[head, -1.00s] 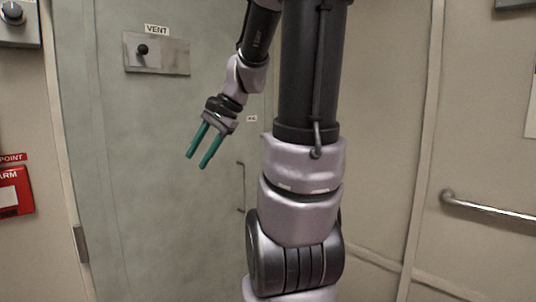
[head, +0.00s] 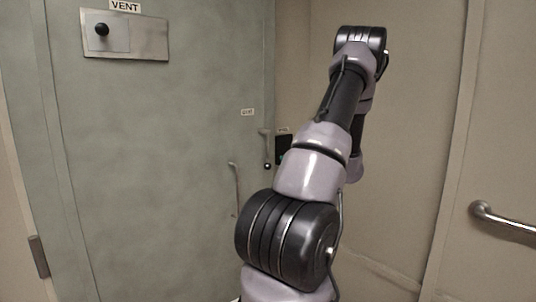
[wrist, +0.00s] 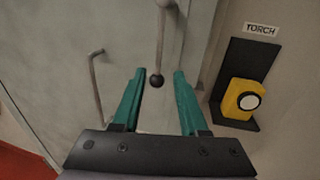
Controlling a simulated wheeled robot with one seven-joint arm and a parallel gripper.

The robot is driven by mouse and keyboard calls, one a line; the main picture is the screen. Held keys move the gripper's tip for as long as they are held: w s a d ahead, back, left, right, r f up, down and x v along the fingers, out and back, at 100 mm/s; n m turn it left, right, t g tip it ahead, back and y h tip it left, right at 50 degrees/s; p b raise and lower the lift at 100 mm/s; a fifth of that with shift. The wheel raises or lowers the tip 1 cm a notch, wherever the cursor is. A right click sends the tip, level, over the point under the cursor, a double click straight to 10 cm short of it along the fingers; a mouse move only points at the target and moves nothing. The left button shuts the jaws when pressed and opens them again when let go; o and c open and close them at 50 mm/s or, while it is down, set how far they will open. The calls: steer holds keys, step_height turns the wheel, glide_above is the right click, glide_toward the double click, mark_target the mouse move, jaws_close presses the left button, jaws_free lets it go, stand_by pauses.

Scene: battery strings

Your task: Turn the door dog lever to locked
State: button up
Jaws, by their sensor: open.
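The door dog lever is a thin grey rod with a black ball knob. In the wrist view the lever (wrist: 160,40) hangs down from the top edge, its knob lying between the two teal fingers in the picture. My gripper (wrist: 159,73) is open, with nothing clasped; I cannot tell how far the knob is in depth. In the head view the lever (head: 266,146) hangs roughly upright near the right edge of the grey-green door (head: 150,180), knob at the bottom. My arm hides most of my gripper there.
A thin grab handle (wrist: 95,85) is on the door left of the lever; it also shows in the head view (head: 236,185). A yellow torch (wrist: 238,98) sits in a black bracket right of the lever. A vent panel (head: 125,35) is upper left, a rail (head: 505,218) far right.

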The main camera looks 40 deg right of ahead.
mark_target(268, 162)
steer(key=x, duration=1)
steer(key=shift+w+a, duration=0.1)
steer(key=shift+w, duration=0.2)
jaws_close()
stand_by(1.0)
